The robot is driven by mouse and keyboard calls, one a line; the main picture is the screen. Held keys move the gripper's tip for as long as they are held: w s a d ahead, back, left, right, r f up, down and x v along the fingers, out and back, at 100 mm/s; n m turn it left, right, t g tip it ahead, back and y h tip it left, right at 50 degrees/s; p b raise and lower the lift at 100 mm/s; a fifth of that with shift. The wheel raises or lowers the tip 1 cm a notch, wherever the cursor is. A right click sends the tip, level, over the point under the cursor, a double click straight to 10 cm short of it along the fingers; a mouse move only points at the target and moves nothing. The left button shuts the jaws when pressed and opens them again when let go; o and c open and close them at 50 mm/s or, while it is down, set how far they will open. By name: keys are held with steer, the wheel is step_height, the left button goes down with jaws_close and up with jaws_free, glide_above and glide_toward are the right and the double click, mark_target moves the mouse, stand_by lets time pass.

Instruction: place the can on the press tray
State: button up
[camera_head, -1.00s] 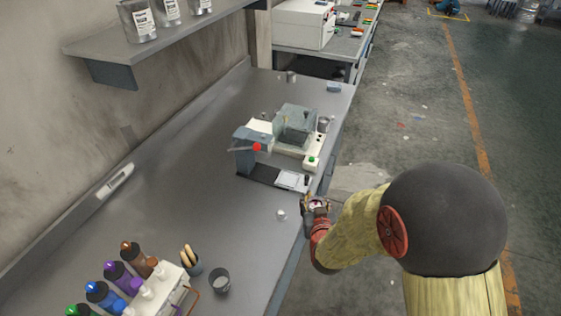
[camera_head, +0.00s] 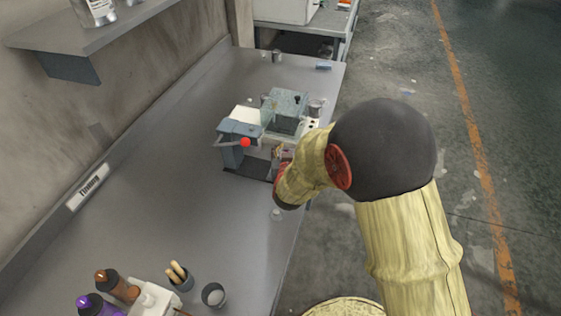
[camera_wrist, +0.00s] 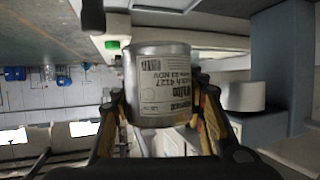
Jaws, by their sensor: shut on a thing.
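My gripper (camera_head: 281,153) is shut on a metal can (camera_wrist: 160,82) with a white printed label. The wrist view shows the can between the two fingers, its label text upside down. In the head view my wrist mostly hides the can. The press (camera_head: 232,140), blue-grey with a red-knobbed lever (camera_head: 245,142) and a dark base (camera_head: 245,168), stands just left of my gripper. My arm hides the tray end of the base in the head view. In the wrist view a pale cylinder (camera_wrist: 235,96) is right of the can, before a blue-grey upright (camera_wrist: 280,65). I cannot tell whether the can touches anything.
A pale machine with a clear box (camera_head: 287,108) stands behind the press. A small clear cup (camera_head: 276,214) sits near the bench's front edge. A grey cup (camera_head: 213,294), a brush holder (camera_head: 180,278) and bottles stand lower left. The bench middle (camera_head: 170,200) is clear.

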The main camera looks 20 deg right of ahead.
steer(key=w+f, duration=0.1)
steer(key=w+a+f+b, duration=0.1)
steer(key=f, duration=0.1)
steer(key=shift+w+f, duration=0.2)
steer(key=shift+w, duration=0.15)
steer(key=shift+f+b, duration=0.65)
steer(key=shift+f, duration=0.75)
steer(key=shift+f, duration=0.2)
steer(key=o, duration=1.4)
steer(key=shift+c, duration=0.2)
steer(key=shift+o, duration=0.4)
